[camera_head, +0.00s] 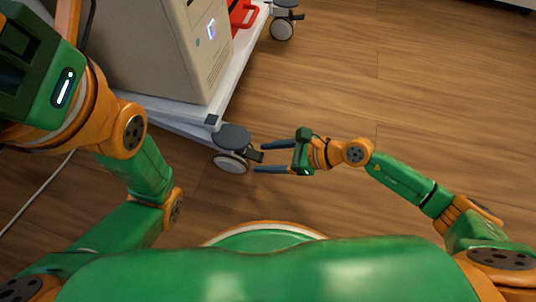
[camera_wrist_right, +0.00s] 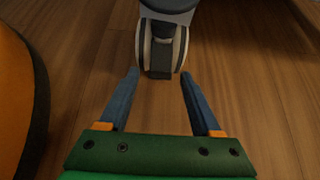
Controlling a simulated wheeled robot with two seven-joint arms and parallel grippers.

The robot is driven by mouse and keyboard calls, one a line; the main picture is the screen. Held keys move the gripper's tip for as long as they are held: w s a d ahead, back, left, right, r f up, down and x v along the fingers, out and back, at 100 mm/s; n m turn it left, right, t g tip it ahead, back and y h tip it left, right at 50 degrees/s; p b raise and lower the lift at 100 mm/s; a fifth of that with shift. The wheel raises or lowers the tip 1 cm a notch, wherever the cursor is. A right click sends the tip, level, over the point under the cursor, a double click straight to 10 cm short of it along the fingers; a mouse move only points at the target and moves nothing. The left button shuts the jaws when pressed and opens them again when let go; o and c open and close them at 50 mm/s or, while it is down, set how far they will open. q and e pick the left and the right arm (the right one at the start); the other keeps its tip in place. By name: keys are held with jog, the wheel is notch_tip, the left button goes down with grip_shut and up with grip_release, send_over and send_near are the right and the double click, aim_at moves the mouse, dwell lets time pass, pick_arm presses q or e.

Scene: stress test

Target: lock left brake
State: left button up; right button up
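A caster wheel (camera_head: 231,161) with a grey round top (camera_head: 232,137) stands under the near corner of a white cart. Its dark brake pedal (camera_head: 252,154) sticks out to the right. My right gripper (camera_head: 260,158) is open, with its two blue fingers on either side of the pedal's end. In the right wrist view the caster (camera_wrist_right: 162,45) is straight ahead, and the dark pedal (camera_wrist_right: 159,75) lies between the fingertips, apart from both. I cannot tell the pedal's tilt. My left arm is at the left; its fingers are not visible.
The white cart (camera_head: 234,85) carries a large beige case (camera_head: 160,45) and a red object (camera_head: 240,14). A second caster (camera_head: 282,28) is at the cart's far corner. A pale cable (camera_head: 38,192) lies at the left. The wooden floor (camera_head: 400,85) to the right is clear.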

jog(key=p+v, duration=0.3)
jog(key=v, duration=0.4)
dwell(0.3)
